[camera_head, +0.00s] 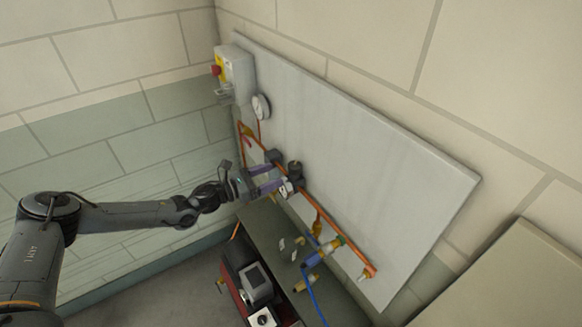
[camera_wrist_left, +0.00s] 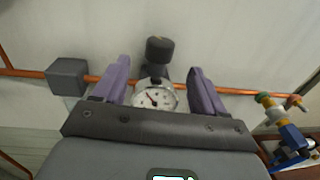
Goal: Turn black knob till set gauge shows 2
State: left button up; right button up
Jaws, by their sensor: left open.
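The black knob (camera_head: 295,168) sits on the copper pipe assembly in front of the grey panel. In the left wrist view the knob (camera_wrist_left: 159,48) stands upright just beyond the fingertips, centred between them. The set gauge (camera_wrist_left: 155,98), round and white-faced, is below the knob; its needle points to the upper left, but its numbers are too small to read. In the head view the gauge (camera_head: 285,188) is small beside the fingertips. My left gripper (camera_head: 274,180) is open, its purple fingers either side of the gauge, seemingly empty. My right gripper is not in view.
The grey panel (camera_head: 370,160) stands behind the copper pipe (camera_head: 345,243). Another round gauge (camera_head: 261,106) and a box with a red button (camera_head: 235,72) are at its upper left. A grey block (camera_wrist_left: 68,77) is on the pipe. Blue and yellow valve fittings (camera_head: 325,252) are lower right.

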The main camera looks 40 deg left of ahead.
aim_at(289, 169)
pick_arm(q)
jog(key=p+x, duration=0.1)
jog(key=x, duration=0.6)
jog(key=shift+w, duration=0.25)
jog(key=c, duration=1.1)
jog(key=shift+o, duration=0.2)
jog(key=shift+d, duration=0.1)
